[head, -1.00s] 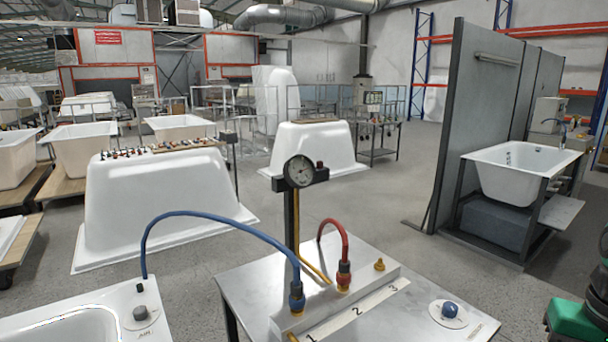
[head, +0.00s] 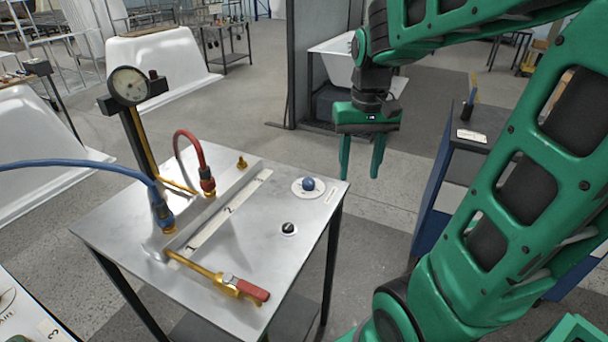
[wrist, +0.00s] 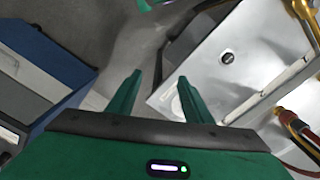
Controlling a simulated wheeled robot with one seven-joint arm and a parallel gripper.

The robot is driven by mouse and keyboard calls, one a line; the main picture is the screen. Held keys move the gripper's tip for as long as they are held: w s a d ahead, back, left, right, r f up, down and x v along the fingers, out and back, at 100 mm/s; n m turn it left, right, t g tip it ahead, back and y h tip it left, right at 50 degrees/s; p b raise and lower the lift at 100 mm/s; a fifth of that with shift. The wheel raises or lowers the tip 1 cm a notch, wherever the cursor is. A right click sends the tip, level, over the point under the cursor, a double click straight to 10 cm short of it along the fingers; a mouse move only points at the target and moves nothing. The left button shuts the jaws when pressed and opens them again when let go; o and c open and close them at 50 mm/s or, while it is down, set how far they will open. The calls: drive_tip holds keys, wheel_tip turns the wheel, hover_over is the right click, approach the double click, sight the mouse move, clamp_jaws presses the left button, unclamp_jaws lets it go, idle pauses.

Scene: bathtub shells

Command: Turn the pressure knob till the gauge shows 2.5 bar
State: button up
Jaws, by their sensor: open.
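A round gauge (head: 129,85) with a pale dial stands on a dark post behind the metal table (head: 238,262); its reading is too small to tell. A blue knob (head: 308,184) sits on a white round plate at the table's right corner. A smaller black knob (head: 289,228) lies nearer the front and also shows in the wrist view (wrist: 227,57). No label tells which knob sets pressure. My gripper (head: 360,172) is open and empty, pointing down, right of the blue knob in the picture. In the wrist view my right finger covers part of the white plate, and the blue knob is hidden.
A metal manifold with a blue hose (head: 80,163), a red hose (head: 190,140) and a brass valve with a red handle (head: 250,289) fills the table's left side. A blue cabinet (head: 432,222) stands to the right. Floor shows between them.

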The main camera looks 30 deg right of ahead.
drive_tip(key=n, duration=0.2)
hover_over(308, 180)
wheel_tip(308, 180, down, 11)
drive_tip(key=shift+r, duration=0.1)
drive_tip(key=c, duration=1.1)
drive_tip(key=shift+o, duration=0.2)
drive_tip(key=shift+m, duration=0.3)
